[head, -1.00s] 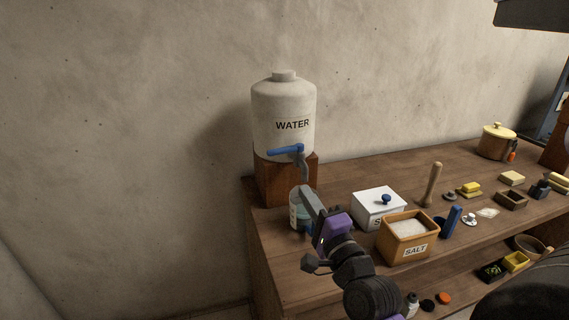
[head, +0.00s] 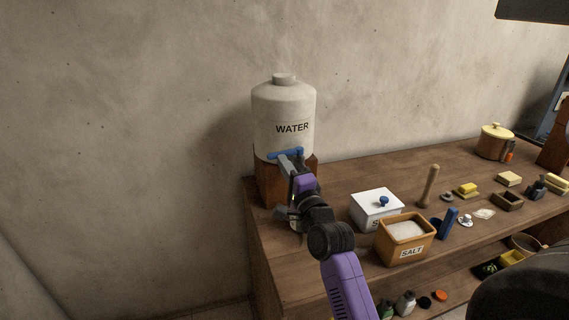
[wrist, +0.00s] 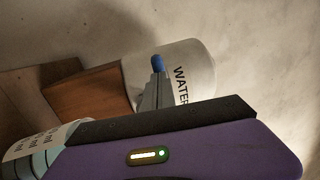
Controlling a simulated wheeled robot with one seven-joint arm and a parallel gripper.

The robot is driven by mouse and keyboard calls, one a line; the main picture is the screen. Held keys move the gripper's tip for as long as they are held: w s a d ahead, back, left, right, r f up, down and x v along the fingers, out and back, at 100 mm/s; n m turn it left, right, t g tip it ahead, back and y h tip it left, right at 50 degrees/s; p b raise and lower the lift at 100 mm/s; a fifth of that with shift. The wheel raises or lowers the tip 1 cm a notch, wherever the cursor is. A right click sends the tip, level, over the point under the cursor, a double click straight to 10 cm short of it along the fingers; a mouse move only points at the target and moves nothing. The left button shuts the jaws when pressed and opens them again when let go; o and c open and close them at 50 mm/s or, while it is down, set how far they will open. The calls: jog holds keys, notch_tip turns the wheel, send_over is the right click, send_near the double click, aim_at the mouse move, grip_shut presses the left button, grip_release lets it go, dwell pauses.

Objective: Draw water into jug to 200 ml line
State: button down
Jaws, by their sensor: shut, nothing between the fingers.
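The white water dispenser (head: 284,112), marked WATER, stands on a wooden block with its blue tap lever (head: 277,155) at the lower front. My gripper (head: 288,166) is shut and empty, its tips up at the lever; I cannot tell if they touch it. In the wrist view the shut fingers (wrist: 155,92) point at the dispenser (wrist: 195,70), and the blue lever end (wrist: 157,62) shows just past them. The jug (head: 284,216) stands below the tap, mostly hidden behind my gripper. Its marked side (wrist: 40,143) shows at lower left in the wrist view. Its water level cannot be read.
The wooden block (head: 268,184) stands at the table's left end. The wall is close behind.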

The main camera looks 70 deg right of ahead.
dwell(0.3)
jog(key=shift+w+d+r+p, duration=0.25)
jog(key=shift+w+r+p, duration=0.05)
jog(key=shift+w+p, duration=0.35)
jog(key=shift+w, duration=0.1)
jog(key=shift+a+f, duration=0.1)
jog(key=shift+f, duration=0.1)
